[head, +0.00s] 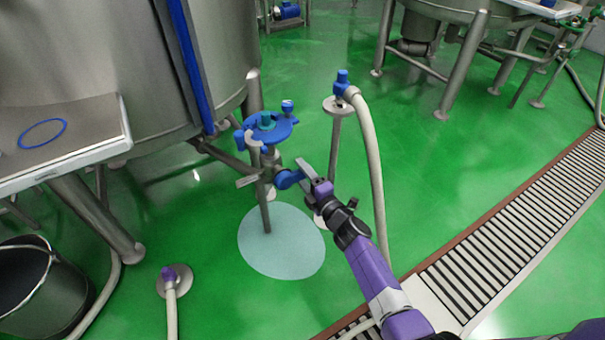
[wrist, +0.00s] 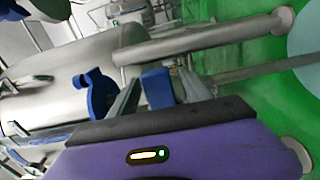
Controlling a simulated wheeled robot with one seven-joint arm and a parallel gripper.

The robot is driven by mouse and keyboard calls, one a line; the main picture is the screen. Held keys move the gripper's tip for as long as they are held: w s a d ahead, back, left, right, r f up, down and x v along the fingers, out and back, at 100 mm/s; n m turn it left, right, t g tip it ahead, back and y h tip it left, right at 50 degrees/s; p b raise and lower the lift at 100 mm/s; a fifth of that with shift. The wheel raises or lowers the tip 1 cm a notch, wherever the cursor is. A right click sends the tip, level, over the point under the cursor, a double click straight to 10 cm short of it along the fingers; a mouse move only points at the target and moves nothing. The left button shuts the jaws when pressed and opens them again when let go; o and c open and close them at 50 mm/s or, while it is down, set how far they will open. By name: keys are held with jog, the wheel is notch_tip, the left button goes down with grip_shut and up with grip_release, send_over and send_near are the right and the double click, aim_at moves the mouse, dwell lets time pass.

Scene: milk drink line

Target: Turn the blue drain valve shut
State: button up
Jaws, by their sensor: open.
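The blue drain valve (head: 287,179) shows in the head view as a small blue part low on the pipework beside the large steel tank. My gripper (head: 305,174) is right at it, coming from the lower right. In the wrist view a blue block (wrist: 157,88), which looks like the valve's handle, lies between the two grey fingers of my gripper (wrist: 160,84). The fingers stand apart, one on each side of it. I cannot tell whether they touch it. The purple gripper body hides the block's lower part.
A blue round fitting (head: 268,127) sits above the valve. A stand (head: 337,104) with a blue-capped pale hose (head: 371,165) is close to the right of my gripper. A pale blue disc (head: 278,252) lies on the green floor below. A dark bucket (head: 35,290) stands lower left; a drain grate (head: 500,235) runs at right.

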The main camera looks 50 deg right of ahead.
jog(key=p+v, duration=0.1)
jog(key=v, duration=0.6)
jog(key=shift+s+p, duration=0.3)
jog(key=shift+s, duration=0.1)
jog(key=shift+a, duration=0.15)
